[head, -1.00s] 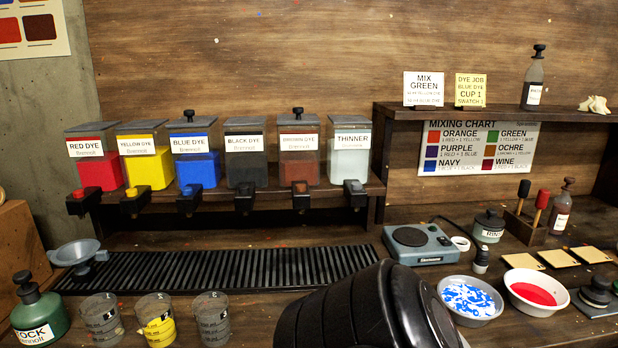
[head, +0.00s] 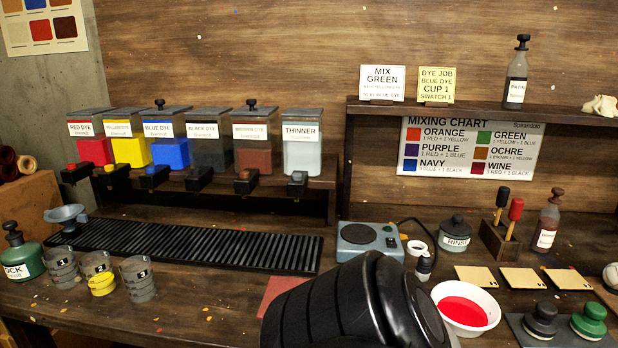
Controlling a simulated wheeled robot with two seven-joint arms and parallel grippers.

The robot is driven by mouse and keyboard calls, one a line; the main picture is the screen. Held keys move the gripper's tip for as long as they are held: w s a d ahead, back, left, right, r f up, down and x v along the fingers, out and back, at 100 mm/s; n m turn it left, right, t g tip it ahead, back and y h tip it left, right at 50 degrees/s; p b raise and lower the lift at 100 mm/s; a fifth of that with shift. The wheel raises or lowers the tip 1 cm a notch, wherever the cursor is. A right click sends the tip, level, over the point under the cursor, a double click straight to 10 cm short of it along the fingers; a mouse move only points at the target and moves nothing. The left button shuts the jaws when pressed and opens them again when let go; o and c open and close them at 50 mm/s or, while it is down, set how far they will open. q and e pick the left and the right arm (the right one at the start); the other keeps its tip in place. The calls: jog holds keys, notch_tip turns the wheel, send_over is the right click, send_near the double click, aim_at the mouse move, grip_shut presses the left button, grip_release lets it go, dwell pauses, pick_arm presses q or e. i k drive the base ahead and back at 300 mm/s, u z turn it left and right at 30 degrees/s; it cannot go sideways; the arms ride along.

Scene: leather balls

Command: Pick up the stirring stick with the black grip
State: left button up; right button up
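The stirring stick with the black grip (head: 502,198) stands upright, slightly tilted, in a wooden holder (head: 493,243) at the right of the bench. A second stick with a red grip (head: 515,211) stands beside it in the same holder. The lower ends of both sticks are hidden in the holder. Neither of my grippers is in view. A large black ribbed part of my arm fills the bottom centre and hides part of the bench.
A rinse jar (head: 455,233) stands left of the holder, a brown bottle (head: 546,226) right of it. In front lie tan swatches (head: 519,281) and a bowl of red dye (head: 466,312). A hotplate (head: 368,242) is further left. The shelf (head: 450,110) overhangs behind.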

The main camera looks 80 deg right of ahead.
aim_at(503, 192)
jog(key=k, duration=1.95)
jog(key=z, duration=0.05)
